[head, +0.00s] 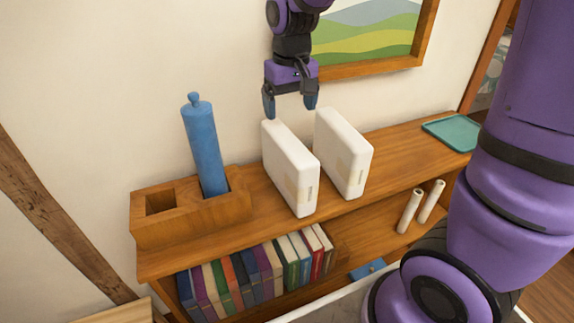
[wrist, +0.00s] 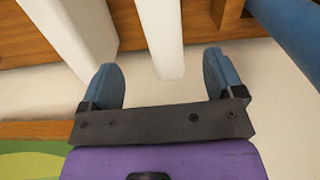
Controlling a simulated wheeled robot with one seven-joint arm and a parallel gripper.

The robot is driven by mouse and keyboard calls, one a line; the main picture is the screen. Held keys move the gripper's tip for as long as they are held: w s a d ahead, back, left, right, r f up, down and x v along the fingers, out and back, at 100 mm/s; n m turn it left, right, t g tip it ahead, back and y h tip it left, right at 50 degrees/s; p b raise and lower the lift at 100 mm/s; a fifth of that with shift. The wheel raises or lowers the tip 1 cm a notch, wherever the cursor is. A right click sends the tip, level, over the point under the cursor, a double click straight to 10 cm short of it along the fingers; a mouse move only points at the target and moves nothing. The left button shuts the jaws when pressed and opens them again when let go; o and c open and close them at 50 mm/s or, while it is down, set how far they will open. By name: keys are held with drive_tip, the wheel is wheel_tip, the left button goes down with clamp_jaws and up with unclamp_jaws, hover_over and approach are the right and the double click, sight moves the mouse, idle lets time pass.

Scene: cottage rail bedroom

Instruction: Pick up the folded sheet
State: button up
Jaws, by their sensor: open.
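Two white, block-like folded sheets stand upright side by side on the shelf top, each with a pale tan band: a left folded sheet (head: 285,170) and a right folded sheet (head: 340,155). The pictures do not show which one the task means. My gripper (head: 290,110) is open and empty, pointing down just above and behind the left sheet's top. In the wrist view, the left sheet (wrist: 162,35) lies ahead of the gap between my fingers (wrist: 160,78). The right sheet (wrist: 80,30) shows there at the upper left, outside the fingers. I see no contact.
A blue cylinder (head: 204,150) stands in a wooden holder (head: 190,222) left of the sheets. A teal tray (head: 455,132) lies at the shelf's right end. Books (head: 255,272) and two pale rolls (head: 420,208) sit below. A framed picture (head: 370,68) hangs behind my gripper.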

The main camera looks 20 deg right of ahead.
sight(287, 138)
drive_tip(key=shift+w+a+f, duration=0.25)
drive_tip(key=shift+w+f, duration=0.1)
drive_tip(key=shift+f, duration=0.4)
wheel_tip(287, 138, down, 10)
drive_tip(key=shift+d+f, duration=0.1)
drive_tip(key=shift+f, duration=0.1)
clamp_jaws()
